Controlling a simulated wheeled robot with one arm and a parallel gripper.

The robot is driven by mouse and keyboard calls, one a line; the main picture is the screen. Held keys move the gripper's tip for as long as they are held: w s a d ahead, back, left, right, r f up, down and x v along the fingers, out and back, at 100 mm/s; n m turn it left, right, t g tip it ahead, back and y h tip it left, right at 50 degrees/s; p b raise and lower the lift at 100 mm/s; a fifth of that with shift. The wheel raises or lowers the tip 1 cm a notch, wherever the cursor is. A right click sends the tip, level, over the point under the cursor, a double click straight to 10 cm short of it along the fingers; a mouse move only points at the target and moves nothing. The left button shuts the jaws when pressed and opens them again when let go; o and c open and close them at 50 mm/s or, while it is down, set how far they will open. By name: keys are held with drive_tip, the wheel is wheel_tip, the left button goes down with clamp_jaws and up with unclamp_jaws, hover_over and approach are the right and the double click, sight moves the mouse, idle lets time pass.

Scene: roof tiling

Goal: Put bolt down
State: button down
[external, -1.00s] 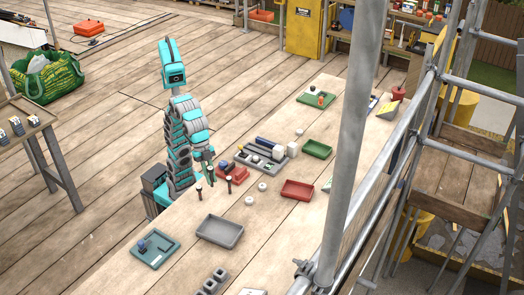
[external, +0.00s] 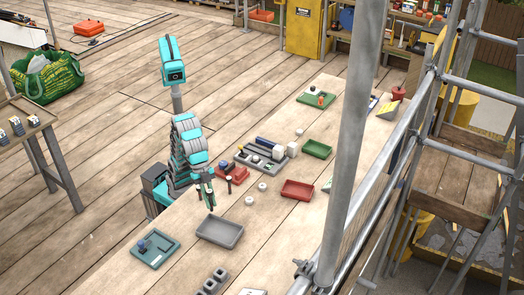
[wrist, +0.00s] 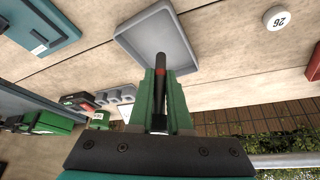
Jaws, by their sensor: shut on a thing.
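My gripper (external: 207,192) has green fingers and is over the wooden bench, just behind the grey tray. In the wrist view it (wrist: 161,97) is shut on a dark bolt (wrist: 158,62) with a red band, whose shaft sticks out past the fingertips. In the wrist view the bolt overlaps the empty grey tray (wrist: 140,37). That tray also shows in the external view (external: 220,232), in front of my gripper. Whether the bolt touches anything below is unclear. Another dark upright piece (external: 228,183) stands just right of my gripper.
A teal tray (external: 154,250) with a small blue item is at the left. A red block (external: 232,174), an organizer (external: 262,161), white round pieces (external: 249,201), a red tray (external: 297,189) and a green tray (external: 317,149) lie to the right. A scaffold pole (external: 349,160) stands in front.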

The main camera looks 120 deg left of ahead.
hover_over(213, 223)
drive_tip(key=shift+f, duration=3.75)
drive_tip(key=shift+f, duration=0.15)
drive_tip(key=c, duration=0.9)
unclamp_jaws()
drive_tip(key=shift+o, duration=0.2)
drive_tip(key=v, duration=1.2)
drive_tip(key=shift+r, duration=0.2)
drive_tip(key=shift+o, duration=0.5)
